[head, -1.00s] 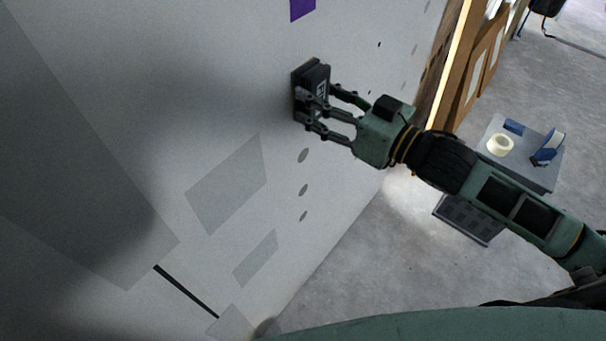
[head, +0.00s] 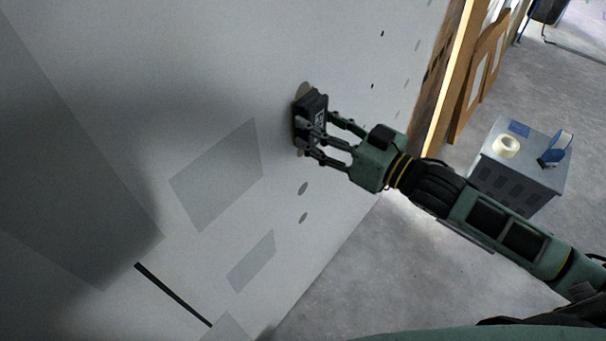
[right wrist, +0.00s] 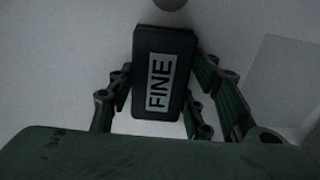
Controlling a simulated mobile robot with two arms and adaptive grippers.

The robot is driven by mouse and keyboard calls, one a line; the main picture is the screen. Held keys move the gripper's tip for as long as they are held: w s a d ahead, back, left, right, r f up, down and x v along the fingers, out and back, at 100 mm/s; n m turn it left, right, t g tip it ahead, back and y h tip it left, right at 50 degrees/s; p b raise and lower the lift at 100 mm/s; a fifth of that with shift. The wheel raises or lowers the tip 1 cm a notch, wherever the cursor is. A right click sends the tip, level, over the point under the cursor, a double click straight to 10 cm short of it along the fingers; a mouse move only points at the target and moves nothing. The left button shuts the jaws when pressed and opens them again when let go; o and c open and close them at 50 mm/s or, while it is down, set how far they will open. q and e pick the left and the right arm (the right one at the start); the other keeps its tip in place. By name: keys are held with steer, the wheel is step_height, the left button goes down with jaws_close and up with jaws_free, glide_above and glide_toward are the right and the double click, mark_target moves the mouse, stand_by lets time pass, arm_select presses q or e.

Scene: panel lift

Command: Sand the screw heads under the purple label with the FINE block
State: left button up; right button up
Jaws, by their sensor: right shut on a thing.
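The dark block marked FINE (right wrist: 158,85) is held between the fingers of my right gripper (head: 313,127). In the head view, the block (head: 311,112) is against or very close to the light wall panel (head: 225,60); contact cannot be told. A round spot (head: 304,88) shows just above the block, partly hidden by it. Two more round spots, one at mid-height (head: 303,188) and one lower (head: 303,218), lie below in a column. In the right wrist view a round spot (right wrist: 171,3) shows beyond the block's far end. The purple label and my left gripper are out of view.
A grey box-like stand (head: 520,175) on the right holds a tape roll (head: 506,146) and a blue item (head: 556,149). Wooden framing (head: 447,85) edges the panel. Grey patches (head: 217,175) mark the panel. Concrete floor (head: 350,290) lies open below.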

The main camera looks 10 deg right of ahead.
steer(key=shift+f, duration=0.3)
steer(key=shift+s, duration=0.1)
steer(key=p+v, duration=0.2)
steer(key=v, duration=0.4)
steer(key=shift+s+d, duration=0.25)
steer(key=shift+s, duration=0.05)
stand_by(0.4)
